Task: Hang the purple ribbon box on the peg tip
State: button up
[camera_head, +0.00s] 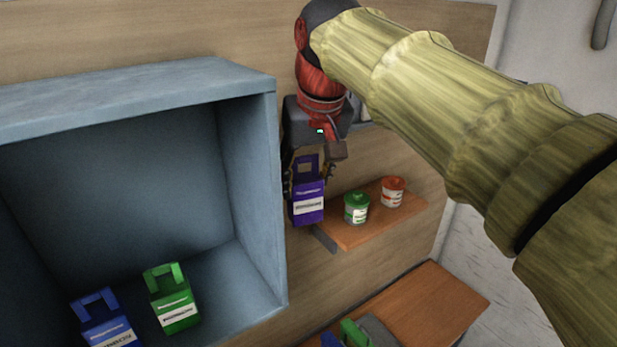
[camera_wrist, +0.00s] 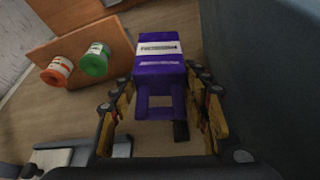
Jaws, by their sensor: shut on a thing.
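The purple ribbon box (camera_head: 308,204), with a white label and a loop handle on top, hangs upright below my gripper (camera_head: 315,168), just right of the blue cabinet. My gripper is shut on it. In the wrist view the box (camera_wrist: 160,75) lies between the two fingers of my gripper (camera_wrist: 163,95), with its handle toward the camera. A short dark bar (camera_wrist: 181,131) shows beside the handle in the wrist view; it may be the peg, but I cannot tell. The peg tip is not clearly visible in the head view, where my gripper covers the wall behind.
The blue cabinet (camera_head: 262,190) holds a blue box (camera_head: 106,325) and a green box (camera_head: 172,300). A small wooden shelf (camera_head: 405,212) to the right bears a green can (camera_head: 356,208) and a red can (camera_head: 392,191). A wooden surface (camera_head: 440,305) lies below.

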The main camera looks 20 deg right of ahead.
jog(key=shift+w+a+f+p, duration=0.1)
jog(key=shift+w+a+p, duration=0.2)
jog(key=shift+w, duration=0.8)
jog(key=shift+w+a+f+p, duration=0.15)
jog(key=shift+w+p, duration=0.2)
jog(key=shift+w, duration=0.8)
jog(key=shift+w+a+p, duration=0.2)
jog(key=shift+w+p, duration=0.15)
jog(key=shift+w, duration=0.75)
jog(key=shift+w+a+f, duration=0.15)
jog(key=shift+w+f, duration=0.45)
jog(key=shift+w, duration=0.15)
jog(key=o, duration=1.3)
jog(key=v, duration=1.2)
